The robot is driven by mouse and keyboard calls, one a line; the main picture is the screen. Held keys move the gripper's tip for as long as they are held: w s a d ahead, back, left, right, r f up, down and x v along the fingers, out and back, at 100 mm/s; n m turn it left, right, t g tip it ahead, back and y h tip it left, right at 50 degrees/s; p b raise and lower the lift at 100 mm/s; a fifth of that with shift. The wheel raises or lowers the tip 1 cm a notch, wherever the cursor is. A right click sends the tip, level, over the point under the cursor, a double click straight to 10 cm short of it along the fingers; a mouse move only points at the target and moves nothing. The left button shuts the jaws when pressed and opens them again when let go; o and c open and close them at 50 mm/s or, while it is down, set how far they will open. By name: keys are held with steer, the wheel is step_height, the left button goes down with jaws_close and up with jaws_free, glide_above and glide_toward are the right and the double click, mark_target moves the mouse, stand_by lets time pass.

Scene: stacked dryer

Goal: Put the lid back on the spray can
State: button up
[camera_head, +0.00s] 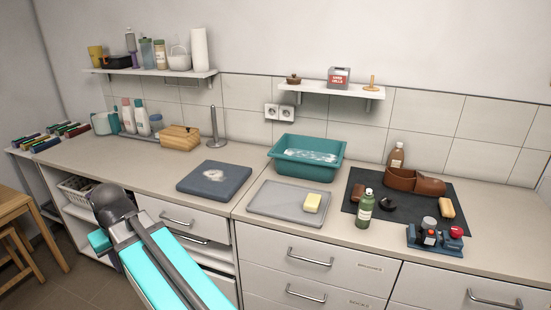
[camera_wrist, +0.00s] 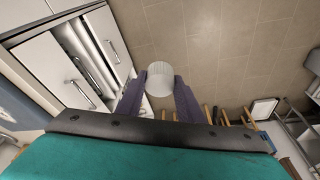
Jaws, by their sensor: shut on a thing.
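My gripper (camera_wrist: 159,90) shows in the wrist view as two dark purple fingers. They are shut on a pale, round, cup-like piece that looks like the lid (camera_wrist: 160,75). It is held over the tiled floor, with white cabinet fronts to the left. In the head view only my arm shows, at the lower left, and neither gripper nor lid can be seen. I cannot tell for sure which container is the spray can.
On the counter are a blue-grey slab (camera_head: 222,181), a grey tray (camera_head: 284,203) with a yellow block, a teal basin (camera_head: 284,165), a brown shoe (camera_head: 429,187) and a wooden box (camera_head: 181,137). Several bottles stand by the wall. A shelf (camera_head: 150,73) holds containers. Wooden furniture is at left.

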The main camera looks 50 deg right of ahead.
steer(key=shift+w+r, duration=0.1)
steer(key=shift+w, duration=0.1)
stand_by(0.3)
steer(key=shift+d, duration=0.2)
steer(key=s+d+r+m+g+h, duration=0.1)
steer(key=s+d+r+m, duration=0.3)
steer(key=d, duration=0.9)
steer(key=s+d+m+h, duration=0.1)
steer(key=d+m, duration=0.5)
steer(key=d, duration=0.7)
steer(key=s+d+r+m+g+h, duration=0.1)
steer(key=s+d+r+m, duration=0.3)
steer(key=d, duration=0.9)
steer(key=s+d+r+m+g, duration=0.1)
steer(key=s+d+r+m, duration=0.1)
steer(key=s+d+m, duration=0.3)
steer(key=s+d+r+m+g, duration=0.1)
steer(key=s+d+m, duration=0.4)
steer(key=s+d, duration=0.7)
steer(key=s+d+r+m+g+y+b, duration=0.1)
steer(key=s+d+r+m, duration=0.3)
steer(key=s+d, duration=0.5)
steer(key=shift+s+d+m+g, duration=0.2)
steer(key=shift+s+m, duration=0.3)
steer(key=shift+s, duration=0.75)
steer(key=shift+s+d+m+g, duration=0.15)
steer(key=shift+s+m, duration=0.35)
steer(key=shift+s, duration=0.75)
steer(key=shift+f, duration=0.1)
